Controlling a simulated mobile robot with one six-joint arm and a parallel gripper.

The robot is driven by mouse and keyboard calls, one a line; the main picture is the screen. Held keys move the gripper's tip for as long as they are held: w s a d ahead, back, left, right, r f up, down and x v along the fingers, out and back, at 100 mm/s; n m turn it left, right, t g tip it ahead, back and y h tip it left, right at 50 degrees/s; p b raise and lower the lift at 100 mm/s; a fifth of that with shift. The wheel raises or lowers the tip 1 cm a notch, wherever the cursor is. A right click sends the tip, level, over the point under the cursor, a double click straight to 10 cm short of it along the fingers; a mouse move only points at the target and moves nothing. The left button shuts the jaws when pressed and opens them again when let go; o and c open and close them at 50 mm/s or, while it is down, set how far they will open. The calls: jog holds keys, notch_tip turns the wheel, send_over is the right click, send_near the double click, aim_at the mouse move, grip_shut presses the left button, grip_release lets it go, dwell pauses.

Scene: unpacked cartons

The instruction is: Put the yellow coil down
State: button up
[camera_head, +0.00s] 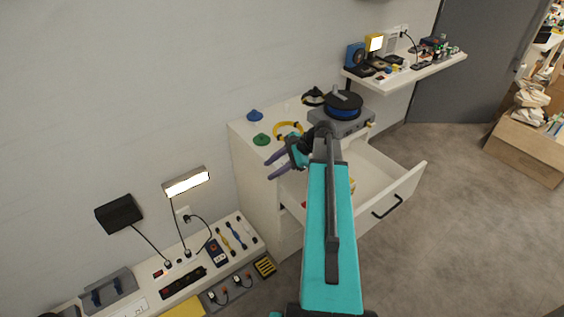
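The yellow coil (278,127) is a ring with dark bands, and it appears to lie on the white top of the drawer cabinet (240,127). Part of its near right side is close to or behind my wrist. My gripper (269,168) has two purple fingers pointing left, spread apart with nothing between them. It is in front of the coil, near the cabinet's front edge, and appears apart from it. My teal arm covers part of the open drawer.
Blue (255,116) and green (261,140) cone-shaped pieces sit left of the coil. A black-and-blue spool (343,106) on a grey device stands to the right. The cabinet's drawer (408,183) is pulled open. A low bench with sockets and cables (150,267) is at lower left.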

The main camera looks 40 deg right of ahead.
jog(key=s+a+f+n+g+h, duration=0.1)
jog(key=a+f+n+g, duration=0.1)
jog(key=a+f+n, duration=0.45)
jog(key=a+f+n+g+h+b, duration=0.15)
jog(key=a+f, duration=0.25)
jog(key=a, duration=0.5)
jog(key=s+a+f+n+g+p, duration=0.1)
jog(key=a+f+n+g, duration=0.1)
jog(key=a+f+n, duration=0.45)
jog(key=s+a+f+n+g+h+b, duration=0.1)
jog(key=s+a+f+n+g+b, duration=0.1)
jog(key=s+f, duration=0.7)
jog(key=s+a+f+n+g+h+b, duration=0.1)
jog(key=s+a+f+n+g+b, duration=0.1)
jog(key=s+f, duration=0.7)
jog(key=s+a+f+n+g+h+b, duration=0.2)
jog(key=s+a+f+n+b, duration=0.1)
jog(key=s+a+f+b, duration=0.2)
jog(key=s+a+f, duration=0.2)
jog(key=s+f, duration=0.2)
jog(key=f, duration=0.1)
jog(key=shift+s+f, duration=0.25)
jog(key=shift+f, duration=0.05)
jog(key=shift+n, duration=0.25)
jog(key=shift+c, duration=0.7)
jog(key=shift+a, duration=0.1)
